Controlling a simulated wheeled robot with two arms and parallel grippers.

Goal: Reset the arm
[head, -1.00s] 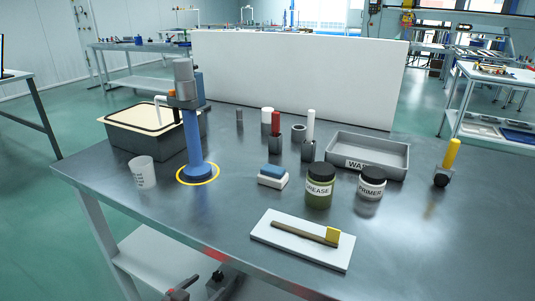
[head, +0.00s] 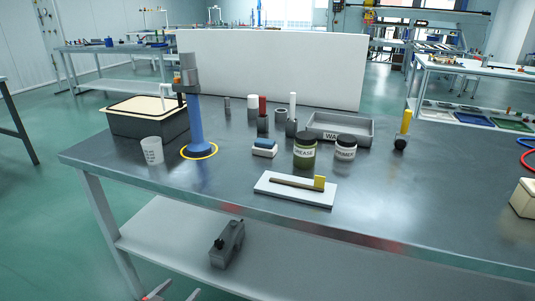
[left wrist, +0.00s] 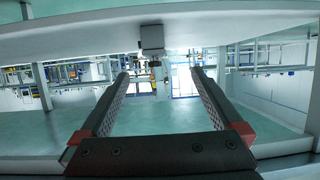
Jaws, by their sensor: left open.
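My left gripper (head: 170,293) shows only in part at the bottom edge of the head view, low in front of the table (head: 130,172). In the left wrist view my left gripper (left wrist: 159,74) is open, with its two dark fingers apart and nothing between them. A grey box (head: 228,243) lies on the table's lower shelf (head: 290,252), to the upper right of the gripper in the head view. A grey block (left wrist: 152,38) shows beyond the fingertips in the left wrist view. My right gripper is not in view.
On the tabletop are a blue post (head: 195,125), a white cup (head: 152,150), a lidded bin (head: 150,124), a grease jar (head: 304,152), a primer jar (head: 345,148), a grey tray (head: 350,123) and a white board (head: 265,193). A white panel (head: 270,65) stands behind.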

